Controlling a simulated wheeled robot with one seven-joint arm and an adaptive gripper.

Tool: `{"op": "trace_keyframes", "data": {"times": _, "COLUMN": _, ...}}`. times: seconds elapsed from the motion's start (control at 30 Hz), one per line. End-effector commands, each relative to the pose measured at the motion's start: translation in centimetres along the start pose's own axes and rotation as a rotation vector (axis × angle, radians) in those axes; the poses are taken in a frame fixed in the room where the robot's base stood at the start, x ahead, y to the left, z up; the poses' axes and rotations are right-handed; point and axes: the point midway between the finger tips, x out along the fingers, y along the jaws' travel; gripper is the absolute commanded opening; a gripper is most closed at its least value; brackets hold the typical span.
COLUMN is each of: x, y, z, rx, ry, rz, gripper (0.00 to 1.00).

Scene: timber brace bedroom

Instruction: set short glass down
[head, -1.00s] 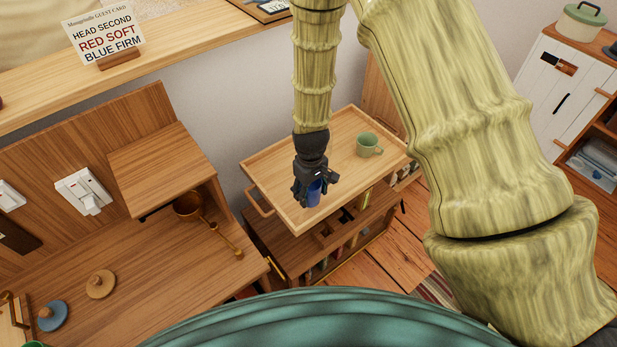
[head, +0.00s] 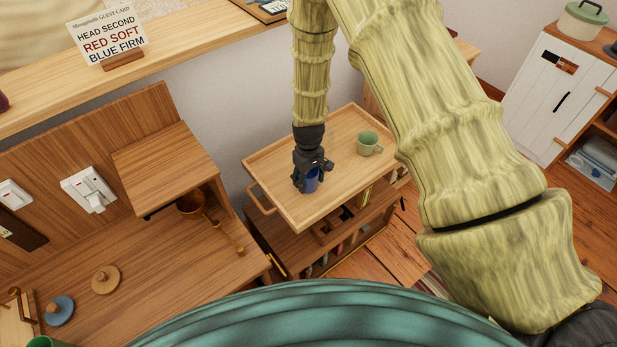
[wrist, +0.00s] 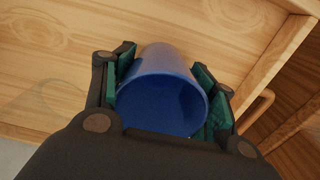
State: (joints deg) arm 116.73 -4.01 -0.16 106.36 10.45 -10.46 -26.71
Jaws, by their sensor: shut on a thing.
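The short glass is blue and shows in the wrist view (wrist: 165,95) between the two finger pads, its open rim toward the camera. In the head view the glass (head: 311,180) is partly hidden behind the fingers. My gripper (head: 308,184) is shut on it, over the left part of the wooden tray top (head: 285,200) of a small cart. I cannot tell whether the base of the glass touches the tray top.
A green mug (head: 368,143) stands on the tray top to the right of my gripper. The tray has a raised rim and a side handle (head: 262,199). A wooden desk (head: 160,265) with a brown pot (head: 190,205) stands to the left.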

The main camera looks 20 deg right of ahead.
Motion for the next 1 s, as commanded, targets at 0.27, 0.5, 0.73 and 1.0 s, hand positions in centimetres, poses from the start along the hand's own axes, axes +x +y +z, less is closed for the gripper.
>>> {"op": "trace_keyframes", "data": {"times": 0.27, "x": 0.1, "y": 0.0, "z": 0.0, "rx": 0.0, "ry": 0.0, "rz": 0.0, "gripper": 0.27}}
{"op": "trace_keyframes", "data": {"times": 0.5, "x": 0.2, "y": 0.0, "z": 0.0, "rx": 0.0, "ry": 0.0, "rz": 0.0, "gripper": 0.79}}
{"op": "trace_keyframes", "data": {"times": 0.73, "x": 0.2, "y": 0.0, "z": 0.0, "rx": 0.0, "ry": 0.0, "rz": 0.0, "gripper": 0.79}}
{"op": "trace_keyframes", "data": {"times": 1.0, "x": -1.1, "y": 0.0, "z": 0.0, "rx": 0.0, "ry": 0.0, "rz": 0.0, "gripper": 0.79}}
